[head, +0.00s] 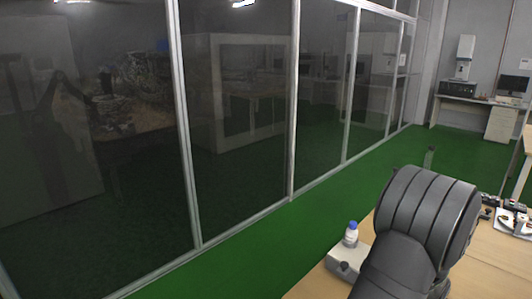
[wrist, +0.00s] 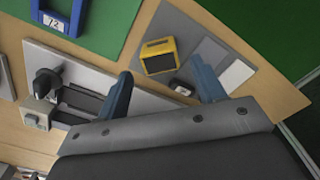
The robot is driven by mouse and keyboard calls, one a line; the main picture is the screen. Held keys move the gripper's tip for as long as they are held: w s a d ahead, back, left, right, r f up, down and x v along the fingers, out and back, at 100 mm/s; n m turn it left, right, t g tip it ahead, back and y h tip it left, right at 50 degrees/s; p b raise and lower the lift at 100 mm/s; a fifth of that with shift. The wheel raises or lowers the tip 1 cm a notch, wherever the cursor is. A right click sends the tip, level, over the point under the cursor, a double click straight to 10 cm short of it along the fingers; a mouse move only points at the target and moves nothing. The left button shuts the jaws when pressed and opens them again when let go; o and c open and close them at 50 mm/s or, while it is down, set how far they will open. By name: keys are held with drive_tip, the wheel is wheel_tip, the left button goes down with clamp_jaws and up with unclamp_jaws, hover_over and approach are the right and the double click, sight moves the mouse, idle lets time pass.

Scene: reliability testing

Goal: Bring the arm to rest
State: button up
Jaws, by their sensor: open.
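My gripper (wrist: 164,90) shows in the wrist view, with two blue-grey fingers spread apart. It is open, and nothing is held between the fingers. Below the fingers in the picture is the broad grey and black body of my gripper. In the head view my dark grey arm fills the lower right, over the wooden table (head: 490,252). My gripper cannot be made out there.
The wrist view shows a yellow box (wrist: 158,55) beyond the fingers, a black-knobbed fixture (wrist: 48,82) at left and a blue frame (wrist: 62,14) on a green mat (wrist: 105,25). In the head view, a blue-capped white bottle (head: 351,235) stands beside my arm; glass panels (head: 240,110) line the left.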

wheel_tip(320, 180, down, 2)
drive_tip(key=shift+f, duration=0.1)
wheel_tip(320, 180, up, 12)
wheel_tip(320, 180, down, 12)
drive_tip(key=shift+f, duration=0.1)
drive_tip(key=r, duration=0.5)
drive_tip(key=shift+s+d, duration=0.1)
drive_tip(key=shift+s, duration=0.3)
drive_tip(key=s+d+r, duration=0.2)
drive_tip(key=s+r, duration=0.4)
drive_tip(key=s, duration=0.4)
drive_tip(key=w+d+n, duration=0.3)
drive_tip(key=w+n, duration=0.6)
drive_tip(key=w, duration=2.1)
drive_tip(key=shift+s+a+f, duration=0.1)
drive_tip(key=shift+f, duration=1.55)
drive_tip(key=shift+s+a+f, duration=0.1)
drive_tip(key=shift+f, duration=1.5)
